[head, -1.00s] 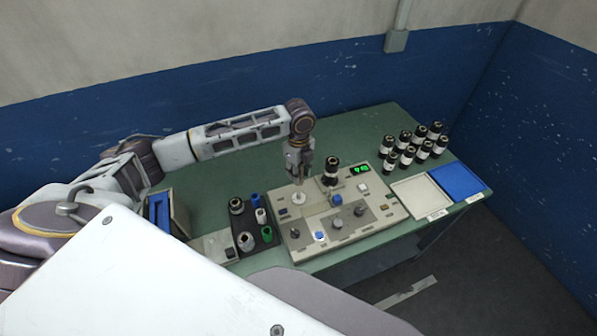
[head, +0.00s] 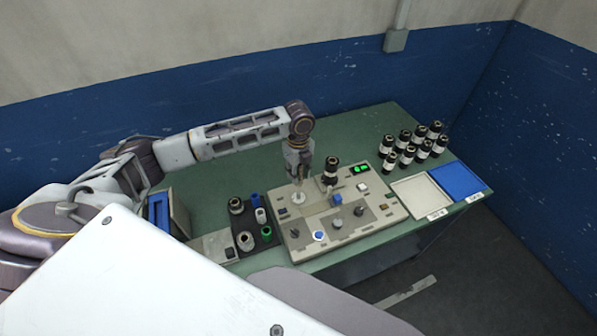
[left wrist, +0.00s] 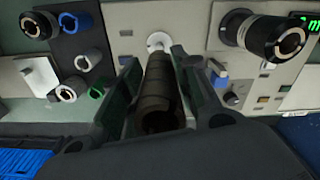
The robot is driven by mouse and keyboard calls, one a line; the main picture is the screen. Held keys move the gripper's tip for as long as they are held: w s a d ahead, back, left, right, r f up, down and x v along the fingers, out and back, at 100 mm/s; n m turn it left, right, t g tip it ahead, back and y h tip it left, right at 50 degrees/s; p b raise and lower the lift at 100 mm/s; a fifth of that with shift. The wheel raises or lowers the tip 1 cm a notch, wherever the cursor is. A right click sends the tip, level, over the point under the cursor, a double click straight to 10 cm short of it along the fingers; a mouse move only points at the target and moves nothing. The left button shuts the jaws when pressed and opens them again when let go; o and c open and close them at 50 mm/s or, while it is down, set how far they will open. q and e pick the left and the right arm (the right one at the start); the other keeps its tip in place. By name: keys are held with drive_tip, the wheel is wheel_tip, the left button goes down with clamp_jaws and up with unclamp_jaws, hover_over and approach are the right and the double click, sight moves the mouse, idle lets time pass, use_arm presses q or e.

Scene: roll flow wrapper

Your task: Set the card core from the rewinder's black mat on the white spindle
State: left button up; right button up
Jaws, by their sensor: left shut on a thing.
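My left gripper (head: 299,172) is shut on a brown card core, just above the white spindle (head: 298,198) on the rewinder panel. The left wrist view shows the brown core (left wrist: 160,95) between the two fingers, its far end close to the white spindle (left wrist: 158,41). Whether the core touches the spindle or is over its post cannot be told. The black mat (head: 255,238) at the panel's left holds several other cores, including blue, white, grey and green ones. My right gripper is not in view.
A dark roll (head: 331,168) stands upright on the panel, close right of the left gripper. Blue and dark knobs (head: 337,198) sit on the panel front. Several rolls (head: 405,150), a white tray (head: 422,197) and a blue tray (head: 458,181) are at the right.

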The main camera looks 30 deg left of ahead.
sight(299, 193)
use_arm(q)
drive_tip(key=shift+f+b, duration=1.75)
drive_tip(key=shift+f, duration=0.45)
drive_tip(key=shift+p, duration=0.7)
drive_tip(key=shift+f+p, duration=0.3)
drive_tip(key=shift+f, duration=0.65)
idle(0.6)
drive_tip(key=shift+f, duration=0.5)
idle(0.5)
drive_tip(key=shift+f, duration=0.55)
idle(0.5)
